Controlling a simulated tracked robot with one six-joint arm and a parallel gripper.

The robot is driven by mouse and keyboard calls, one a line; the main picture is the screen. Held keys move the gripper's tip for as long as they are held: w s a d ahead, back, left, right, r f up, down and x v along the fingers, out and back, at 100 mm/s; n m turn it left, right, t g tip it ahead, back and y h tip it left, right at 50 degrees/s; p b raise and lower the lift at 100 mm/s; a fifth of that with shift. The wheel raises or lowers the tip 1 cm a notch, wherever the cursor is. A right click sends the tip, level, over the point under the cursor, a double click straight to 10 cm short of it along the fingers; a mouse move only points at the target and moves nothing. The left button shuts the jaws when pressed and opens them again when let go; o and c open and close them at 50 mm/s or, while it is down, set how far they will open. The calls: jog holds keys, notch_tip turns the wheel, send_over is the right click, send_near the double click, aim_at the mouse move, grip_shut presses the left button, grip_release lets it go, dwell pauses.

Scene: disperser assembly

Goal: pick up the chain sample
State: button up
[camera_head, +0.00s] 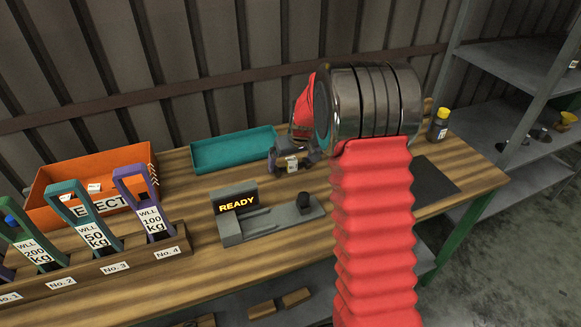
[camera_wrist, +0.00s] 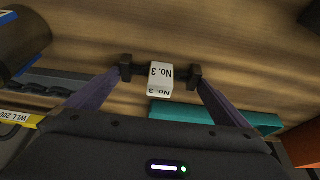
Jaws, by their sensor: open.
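A small white block marked "No. 3" (camera_wrist: 160,77) lies on the wooden bench in the wrist view. Dark parts show at its sides. It may be the chain sample; I cannot make out chain links. My gripper (camera_wrist: 160,72) is open, with one dark fingertip on each side of the block and the block between them. Whether the tips touch it is unclear. In the head view my gripper (camera_head: 290,163) is low over the bench, partly hidden behind my arm, with a white label showing at it.
A teal tray (camera_head: 234,149) and an orange box (camera_head: 92,185) stand at the back. A grey device reading "READY" (camera_head: 236,202) is in front. A rack holds several handled, WLL-marked pieces (camera_head: 150,213) at left. A yellow-capped bottle (camera_head: 438,125) stands at right.

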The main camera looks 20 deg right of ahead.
aim_at(292, 159)
dwell(0.3)
jog(key=c, duration=1)
jog(key=shift+r, duration=0.15)
notch_tip(292, 159, up, 10)
jog(key=shift+f, duration=0.1)
dwell(0.8)
